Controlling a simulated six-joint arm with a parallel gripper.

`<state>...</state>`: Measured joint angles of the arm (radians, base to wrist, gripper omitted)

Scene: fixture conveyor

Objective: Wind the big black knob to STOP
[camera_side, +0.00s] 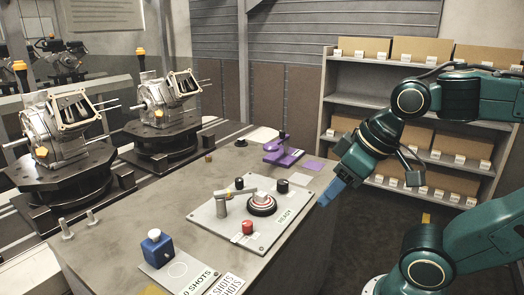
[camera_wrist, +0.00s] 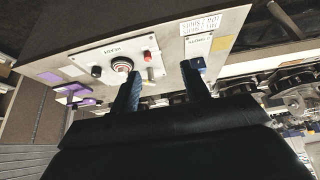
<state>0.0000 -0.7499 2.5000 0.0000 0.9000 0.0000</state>
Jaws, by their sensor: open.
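The grey control panel (camera_side: 222,232) lies on the bench, with READY printed near its right edge. A large round control (camera_side: 262,204), black at its base with red and white rings, sits on it; it also shows in the wrist view (camera_wrist: 122,65). A smaller plain black knob (camera_side: 283,187) stands behind it, also in the wrist view (camera_wrist: 97,71). Which one is the big black knob is unclear, and I can make out no STOP mark. My gripper (camera_side: 331,191) is right of the panel, above bench height and apart from it. In the wrist view its blue fingers (camera_wrist: 160,92) are spread and empty.
A red knob (camera_side: 248,228) and a grey lever (camera_side: 222,205) stand on the panel. A blue block (camera_side: 157,248) is at the bench's front, a purple clamp (camera_side: 283,152) behind the panel. Engines (camera_side: 62,135) on dark fixtures stand at left, shelves (camera_side: 400,68) at back right.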

